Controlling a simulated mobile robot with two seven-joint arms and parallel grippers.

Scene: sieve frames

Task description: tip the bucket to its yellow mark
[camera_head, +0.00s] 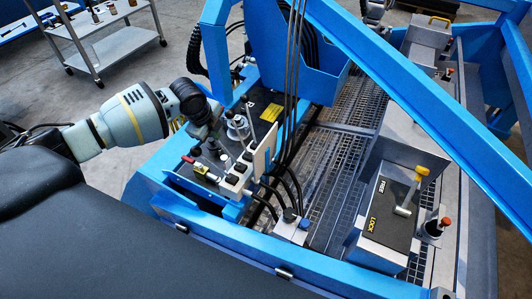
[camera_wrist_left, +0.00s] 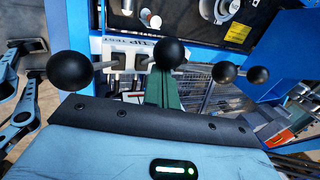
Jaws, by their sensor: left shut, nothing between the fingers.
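My left gripper (camera_head: 212,130) reaches in from the left in the head view, shut and empty, above the dark control panel (camera_head: 205,165). Its fingertips are hard to make out there. A row of levers with black knobs (camera_head: 240,169) stands at the panel's right edge, just right of and nearer than the gripper. In the left wrist view several black ball knobs show large, one of them (camera_wrist_left: 168,53) near the middle beside a white plate with partly covered lettering (camera_wrist_left: 130,48). I cannot make out the bucket or its yellow mark. My right gripper is not in view.
A yellow-handled lever (camera_head: 405,198) stands on a box lettered FREE and LOCK at the right. Blue frame beams (camera_head: 400,80) and black hoses (camera_head: 292,80) cross near the panel. A grey cart (camera_head: 115,45) stands far left.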

